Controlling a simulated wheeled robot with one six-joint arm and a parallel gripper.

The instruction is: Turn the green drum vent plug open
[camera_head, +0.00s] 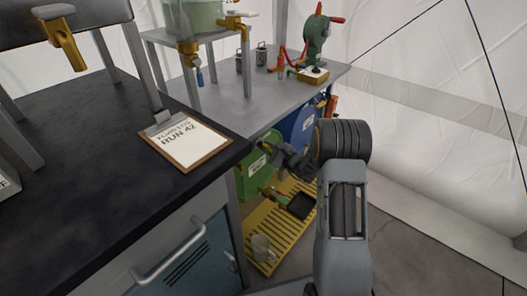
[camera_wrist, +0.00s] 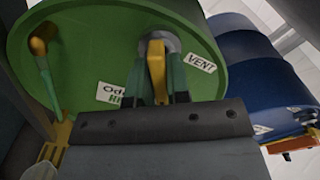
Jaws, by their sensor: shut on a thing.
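The green drum (camera_wrist: 85,35) fills much of the wrist view; part of it shows below the bench in the head view (camera_head: 252,184). Its vent plug is a grey round fitting with a yellow handle (camera_wrist: 156,62), beside a white VENT label (camera_wrist: 199,63). The handle points down in the wrist view, towards my gripper. My gripper (camera_wrist: 158,92) is shut on the yellow handle, with one finger on each side. In the head view my gripper (camera_head: 272,152) reaches the drum face from the right; the plug is hidden there.
A blue drum (camera_wrist: 255,75) stands right of the green one. Above is a grey bench (camera_head: 225,85) with glassware and a green hand-cranked device (camera_head: 316,38). A yellow slatted rack (camera_head: 268,233) lies below. Floor is free at right.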

